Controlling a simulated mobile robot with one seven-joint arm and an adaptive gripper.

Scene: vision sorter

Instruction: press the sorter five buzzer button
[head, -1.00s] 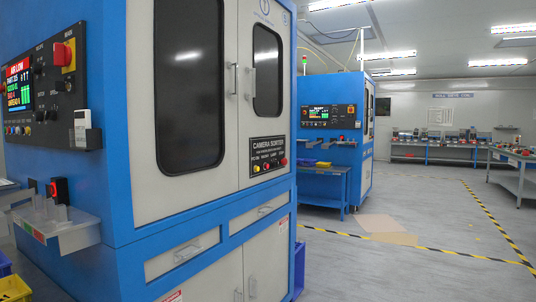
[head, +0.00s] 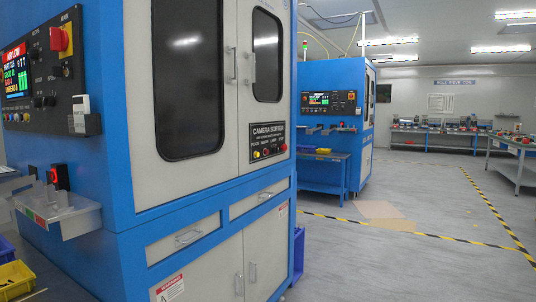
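A blue and white sorter (head: 112,180) fills the left half of the head view. Its front has a black "CAMERA SORTER" plate (head: 265,130) at the right, with a few small yellow and red buttons (head: 267,152) along its lower part. The labels under the plate's title are too small to read surely. On its left side is a black control panel (head: 84,78) with a lit screen (head: 17,74), a red knob on a yellow block (head: 60,40) and several small buttons. I cannot tell which button is the buzzer, or read this sorter's number. My gripper is not in view.
A clear tray (head: 62,219) juts from the sorter's left side; a yellow bin (head: 16,277) is below it. A second blue sorter (head: 362,120) stands behind, with a blue table (head: 322,160) before it. Workbenches (head: 432,139) line the back. The floor at right is open, with striped tape (head: 425,235).

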